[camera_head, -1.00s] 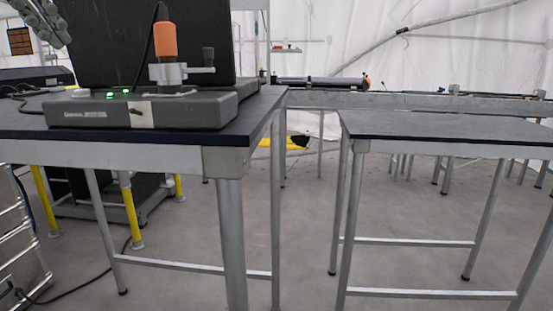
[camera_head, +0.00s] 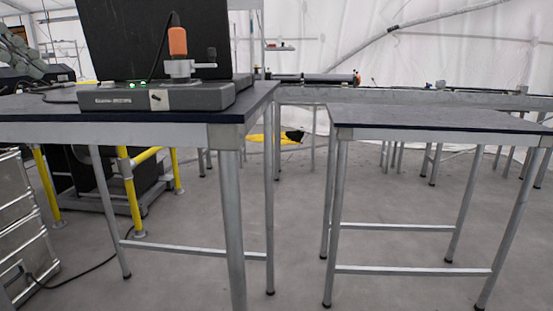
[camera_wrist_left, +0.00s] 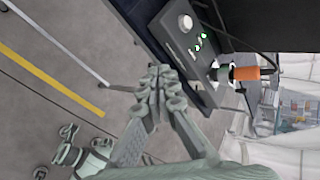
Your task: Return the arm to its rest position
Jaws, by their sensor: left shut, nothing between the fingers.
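My left gripper (camera_head: 24,56) shows at the far left edge of the head view, partly cut off, above and beside the left table. In the left wrist view its fingers (camera_wrist_left: 160,82) are together with nothing between them. The fingers are apart from the grey device (camera_wrist_left: 188,38) with lit green lights and an orange-handled tool on it. My right gripper does not show in the head view.
A dark-topped table (camera_head: 245,108) carries the grey device (camera_head: 150,98), the orange-handled tool (camera_head: 178,42) and a large black case (camera_head: 110,40). An empty table (camera_head: 440,118) stands to the right. Yellow posts (camera_head: 130,190) and a metal case (camera_head: 22,220) stand at left. Open floor lies between.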

